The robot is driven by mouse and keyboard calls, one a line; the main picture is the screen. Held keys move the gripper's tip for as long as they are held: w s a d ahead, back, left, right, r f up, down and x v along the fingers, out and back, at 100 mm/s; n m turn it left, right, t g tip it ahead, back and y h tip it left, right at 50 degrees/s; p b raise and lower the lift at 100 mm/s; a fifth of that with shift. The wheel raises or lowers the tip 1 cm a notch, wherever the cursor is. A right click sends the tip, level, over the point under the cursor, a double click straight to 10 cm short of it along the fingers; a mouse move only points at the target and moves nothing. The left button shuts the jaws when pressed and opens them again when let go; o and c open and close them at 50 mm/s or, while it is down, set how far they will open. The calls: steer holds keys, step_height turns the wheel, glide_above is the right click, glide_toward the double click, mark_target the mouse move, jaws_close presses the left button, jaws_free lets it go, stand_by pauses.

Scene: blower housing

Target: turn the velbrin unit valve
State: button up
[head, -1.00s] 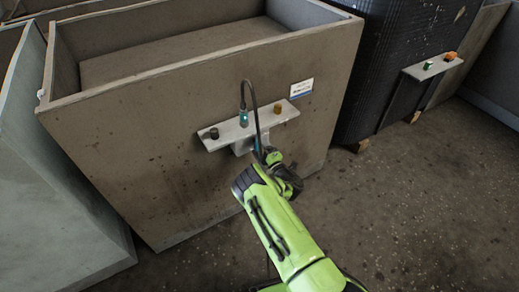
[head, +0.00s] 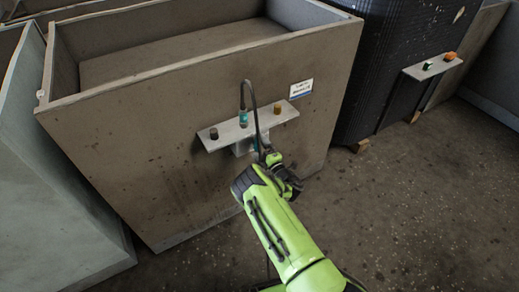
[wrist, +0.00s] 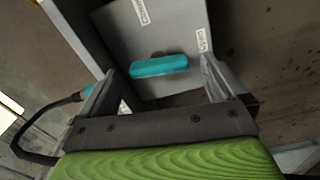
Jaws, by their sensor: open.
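A teal bar-shaped handle (wrist: 158,66) sits on a grey box (wrist: 165,30) with small white labels, too blurred to read for certain. I take this handle to be the valve, but no readable name confirms it. My gripper (wrist: 157,70) is open, with one finger at each end side of the handle. Whether either finger touches it I cannot tell. In the head view my arm's end is just below the grey shelf (head: 225,139) on the brown bin, and it hides the handle there.
The shelf carries a dark knob (head: 213,133), a teal fitting (head: 243,119) and an orange knob (head: 278,109). A dark hose (head: 255,108) arches over it and passes close to my gripper. A second shelf (head: 433,69) is at the right. Floor at right is clear.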

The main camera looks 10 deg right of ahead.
steer(key=p+v, duration=1.4)
steer(key=v, duration=0.1)
steer(key=shift+s, duration=0.35)
steer(key=shift+d, duration=0.15)
